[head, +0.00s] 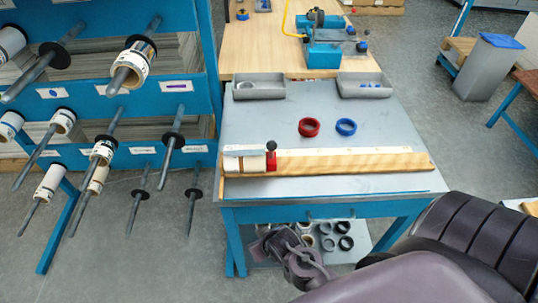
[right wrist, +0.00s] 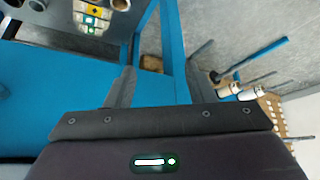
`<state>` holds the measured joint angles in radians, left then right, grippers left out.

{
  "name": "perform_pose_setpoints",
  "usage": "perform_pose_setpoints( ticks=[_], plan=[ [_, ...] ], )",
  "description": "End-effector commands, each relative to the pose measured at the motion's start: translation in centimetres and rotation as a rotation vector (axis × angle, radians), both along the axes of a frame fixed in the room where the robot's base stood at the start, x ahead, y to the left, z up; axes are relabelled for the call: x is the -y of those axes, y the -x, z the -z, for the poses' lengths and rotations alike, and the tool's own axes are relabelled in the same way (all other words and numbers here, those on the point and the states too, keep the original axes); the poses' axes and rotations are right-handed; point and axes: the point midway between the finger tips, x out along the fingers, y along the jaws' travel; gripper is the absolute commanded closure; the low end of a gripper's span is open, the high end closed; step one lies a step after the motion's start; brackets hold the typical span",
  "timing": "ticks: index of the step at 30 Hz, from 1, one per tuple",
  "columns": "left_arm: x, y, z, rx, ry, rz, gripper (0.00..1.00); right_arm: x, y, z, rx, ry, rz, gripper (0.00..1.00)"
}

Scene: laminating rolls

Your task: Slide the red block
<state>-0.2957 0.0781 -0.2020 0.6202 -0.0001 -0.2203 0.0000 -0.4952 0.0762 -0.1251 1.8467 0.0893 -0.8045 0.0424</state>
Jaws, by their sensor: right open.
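The red block (head: 271,161) has a black knob on top and sits on a long wooden rail (head: 360,165) near its left end. The block is not visible there. My left gripper is in neither view.
The grey-topped table (head: 375,128) holds a red ring (head: 309,127), a blue ring (head: 346,127) and two grey trays (head: 259,87) behind the rail. Several rings lie on the shelf below. A blue rack (head: 85,95) with rods and rolls stands left.

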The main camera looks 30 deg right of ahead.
Motion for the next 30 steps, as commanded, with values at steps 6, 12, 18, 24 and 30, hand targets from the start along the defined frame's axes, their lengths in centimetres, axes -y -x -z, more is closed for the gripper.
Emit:
perform_pose_setpoints(
  ticks=[6,12,18,24,30],
  plan=[
    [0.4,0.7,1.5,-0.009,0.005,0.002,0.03,0.3,-1.8,-7.3,0.093,-0.025,0.038,0.51],
    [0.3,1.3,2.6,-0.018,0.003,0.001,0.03,1.0,-2.6,-13.2,0.194,-0.051,0.083,0.51],
    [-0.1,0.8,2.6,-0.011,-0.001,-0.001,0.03,3.0,-5.2,-15.8,0.415,-0.078,0.193,0.51],
    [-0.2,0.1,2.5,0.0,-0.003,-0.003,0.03,5.4,-7.0,-17.0,0.629,-0.073,0.291,0.51],
    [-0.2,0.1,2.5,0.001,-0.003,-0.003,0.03,8.2,-7.7,-18.6,0.874,-0.044,0.387,0.51]
  ],
)
